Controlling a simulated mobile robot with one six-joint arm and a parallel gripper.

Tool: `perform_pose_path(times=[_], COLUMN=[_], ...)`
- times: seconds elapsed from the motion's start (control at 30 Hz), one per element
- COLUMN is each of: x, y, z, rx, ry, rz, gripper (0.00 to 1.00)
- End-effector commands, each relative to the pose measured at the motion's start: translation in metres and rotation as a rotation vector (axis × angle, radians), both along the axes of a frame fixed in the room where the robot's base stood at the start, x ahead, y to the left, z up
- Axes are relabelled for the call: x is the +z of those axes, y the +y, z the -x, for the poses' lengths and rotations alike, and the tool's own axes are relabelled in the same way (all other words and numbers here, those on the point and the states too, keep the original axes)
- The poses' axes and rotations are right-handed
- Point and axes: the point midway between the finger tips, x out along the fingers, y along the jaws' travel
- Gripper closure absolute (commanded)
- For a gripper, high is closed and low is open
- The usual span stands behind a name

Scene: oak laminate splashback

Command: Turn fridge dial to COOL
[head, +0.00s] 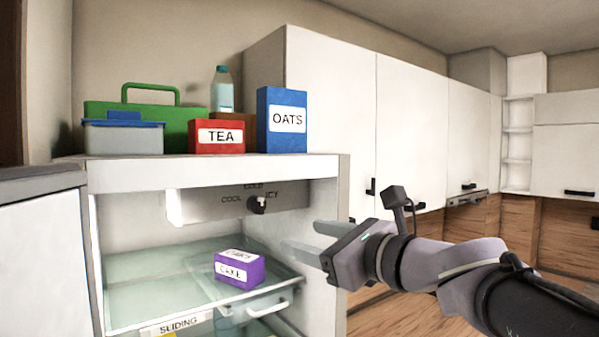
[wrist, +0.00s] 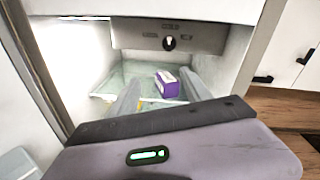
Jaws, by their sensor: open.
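The fridge dial (head: 256,206) is a small dark knob on the grey panel under the fridge's top, with COOL to its left, COLD above and ICY to its right.
A purple CAKE box (head: 240,268) sits on the glass shelf (head: 150,270) below the dial. On the fridge top stand a red TEA box (head: 217,136), a blue OATS box (head: 283,120) and a green case (head: 185,115). The fridge's right wall (head: 328,180) is close to my gripper.

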Motion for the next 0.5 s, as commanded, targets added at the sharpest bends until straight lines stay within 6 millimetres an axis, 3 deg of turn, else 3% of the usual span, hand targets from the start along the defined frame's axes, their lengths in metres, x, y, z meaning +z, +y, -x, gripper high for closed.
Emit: perform_pose_path(times=[0.03, 0.1, 0.27, 0.5], x=[0.019, 0.026, 0.023, 0.024], y=[-0.004, -0.006, 0.014, 0.058], z=[-0.007, -0.014, -0.038, -0.097], rx=[-0.011, -0.018, -0.014, -0.014], ry=[0.005, 0.01, 0.013, 0.012], rz=[-0.052, -0.097, -0.104, -0.101], gripper=[0.43, 0.43, 0.43, 0.43])
